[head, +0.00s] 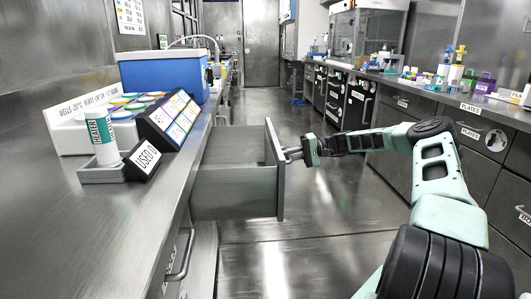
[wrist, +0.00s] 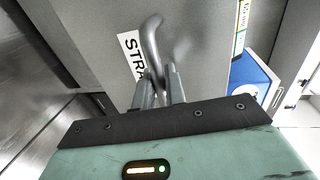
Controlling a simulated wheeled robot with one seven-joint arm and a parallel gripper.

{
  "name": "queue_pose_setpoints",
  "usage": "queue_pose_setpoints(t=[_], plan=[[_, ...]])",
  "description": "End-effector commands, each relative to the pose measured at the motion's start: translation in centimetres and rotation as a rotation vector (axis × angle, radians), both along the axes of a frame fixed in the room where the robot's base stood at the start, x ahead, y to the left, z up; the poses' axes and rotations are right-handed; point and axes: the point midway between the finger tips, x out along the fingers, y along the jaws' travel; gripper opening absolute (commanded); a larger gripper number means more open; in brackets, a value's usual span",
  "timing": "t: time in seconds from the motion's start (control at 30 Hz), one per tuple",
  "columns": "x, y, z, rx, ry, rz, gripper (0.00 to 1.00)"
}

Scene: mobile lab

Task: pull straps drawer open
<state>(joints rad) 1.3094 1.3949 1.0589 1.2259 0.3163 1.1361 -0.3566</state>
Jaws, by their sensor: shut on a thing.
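The straps drawer (head: 235,187) is a grey drawer in the left counter, pulled well out into the aisle. In the wrist view its grey front (wrist: 90,40) carries a white label (wrist: 131,56) reading "STRA", the rest hidden. My gripper (head: 292,154) is at the outer face of the drawer front. In the wrist view its two fingers (wrist: 160,88) are shut on the curved metal drawer handle (wrist: 152,38). The drawer's inside is mostly hidden by its side wall in the head view.
The left counter (head: 60,220) holds a blue box (head: 160,75), a "USED" sign block (head: 143,158) and a white-and-green "HEATER" bottle (head: 102,142). Another handle (head: 184,255) sticks out below. The right counter (head: 430,88) has labelled drawers. The aisle floor (head: 330,215) is clear.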

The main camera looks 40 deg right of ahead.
Motion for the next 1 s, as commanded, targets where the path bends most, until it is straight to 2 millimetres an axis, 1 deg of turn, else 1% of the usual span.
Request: queue_pose_setpoints(t=[0.03,0.1,0.3,0.73,0.77,0.8,1.0], plan=[[-0.5,-0.9,0.2,0.000,-0.001,-0.003,0.00],[-1.1,-1.8,0.1,0.000,0.000,-0.003,0.00],[-2.1,-3.2,0.1,0.001,-0.001,-0.002,0.00],[-2.3,-3.5,0.0,0.001,-0.001,-0.001,0.00],[-2.3,-3.5,0.0,0.001,-0.001,-0.001,0.18],[-2.3,-3.5,0.0,0.001,-0.001,-0.001,0.29],[-2.3,-3.5,0.0,0.001,-0.001,0.000,0.30]])
